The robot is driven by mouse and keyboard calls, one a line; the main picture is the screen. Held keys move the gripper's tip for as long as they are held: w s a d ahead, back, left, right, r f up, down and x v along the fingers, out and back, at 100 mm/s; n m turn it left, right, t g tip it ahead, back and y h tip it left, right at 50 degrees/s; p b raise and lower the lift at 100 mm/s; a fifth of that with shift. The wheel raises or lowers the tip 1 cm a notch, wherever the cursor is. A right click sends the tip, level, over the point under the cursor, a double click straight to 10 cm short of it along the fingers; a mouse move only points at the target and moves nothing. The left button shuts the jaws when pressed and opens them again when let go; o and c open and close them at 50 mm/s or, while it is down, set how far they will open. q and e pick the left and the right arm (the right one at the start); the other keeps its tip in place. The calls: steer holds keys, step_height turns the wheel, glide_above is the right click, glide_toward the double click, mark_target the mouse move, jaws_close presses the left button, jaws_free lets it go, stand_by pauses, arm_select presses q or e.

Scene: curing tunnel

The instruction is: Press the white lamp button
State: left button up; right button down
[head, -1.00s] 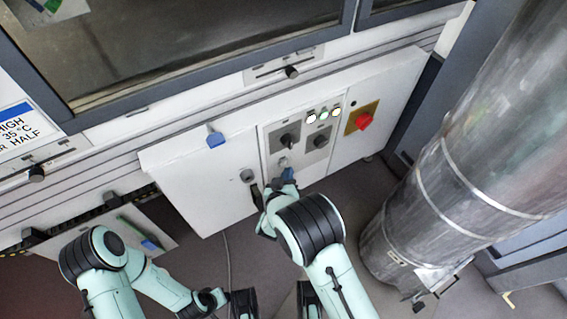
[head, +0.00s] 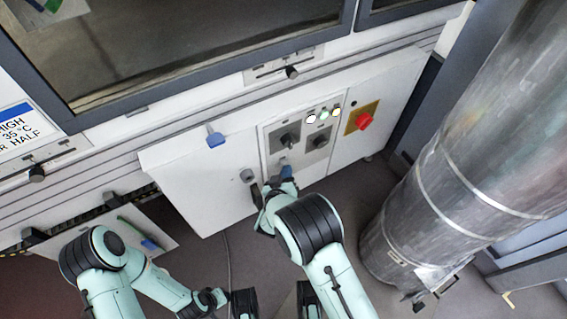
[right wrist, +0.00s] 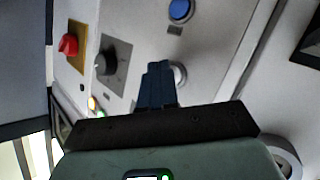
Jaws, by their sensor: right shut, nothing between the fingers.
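The white lamp button (right wrist: 179,73) is a pale round button on the grey control panel. In the right wrist view it shows just right of my fingers, partly covered by them. In the head view it is a small pale spot (head: 282,161) just above my fingertips. My right gripper (right wrist: 158,70) is shut and empty, its dark blue fingers pointing at the panel beside the button. In the head view the right gripper (head: 287,173) is at the panel's lower part. I cannot tell whether the fingertips touch the button. My left arm is at lower left; its fingers are not seen.
A blue button (right wrist: 181,10) is near the white one. A large metal pipe (head: 450,170) stands right.

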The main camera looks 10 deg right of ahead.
steer(key=shift+w+a, duration=0.15)
steer(key=shift+w, duration=0.2)
stand_by(0.3)
stand_by(0.4)
steer(key=shift+s+d+p, duration=0.3)
steer(key=shift+s+p, duration=0.2)
steer(key=shift+s, duration=0.25)
steer(key=s, duration=0.1)
steer(key=s+d+p, duration=0.1)
steer(key=s, duration=0.1)
steer(key=s+d+p, duration=0.1)
steer(key=shift+s, duration=0.3)
